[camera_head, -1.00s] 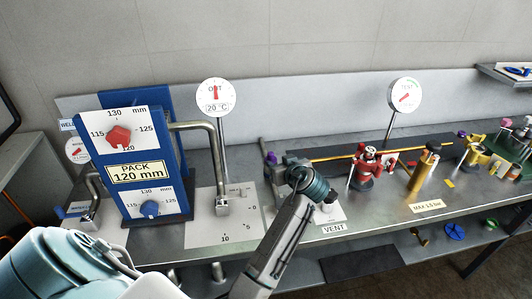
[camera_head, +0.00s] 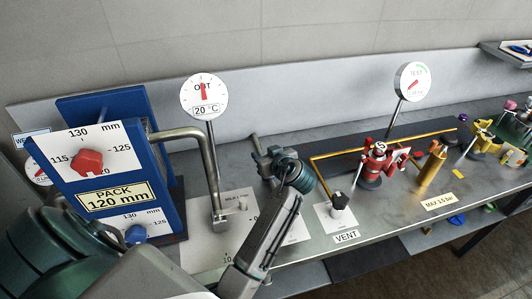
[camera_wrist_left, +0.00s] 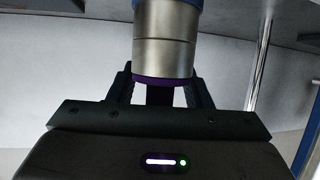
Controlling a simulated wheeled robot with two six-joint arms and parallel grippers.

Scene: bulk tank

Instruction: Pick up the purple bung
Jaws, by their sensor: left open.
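In the left wrist view a dark purple piece (camera_wrist_left: 166,82), likely the purple bung, shows at the lower end of a silver cylinder (camera_wrist_left: 165,45) with a blue band above. The open fingers of my left gripper (camera_wrist_left: 163,92) stand on either side of it; I cannot tell whether they touch it. In the head view my left gripper (camera_head: 266,153) is over the bench behind the vent plate, and the bung there is hidden. My right gripper is not in view.
A blue PACK panel (camera_head: 112,197) and a bent steel pipe (camera_head: 209,165) stand left of the gripper. A red fitting (camera_head: 376,161) and a brass cylinder (camera_head: 431,166) stand right, beside a yellow pipe (camera_head: 335,154). A small purple knob (camera_head: 462,118) is farther right.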

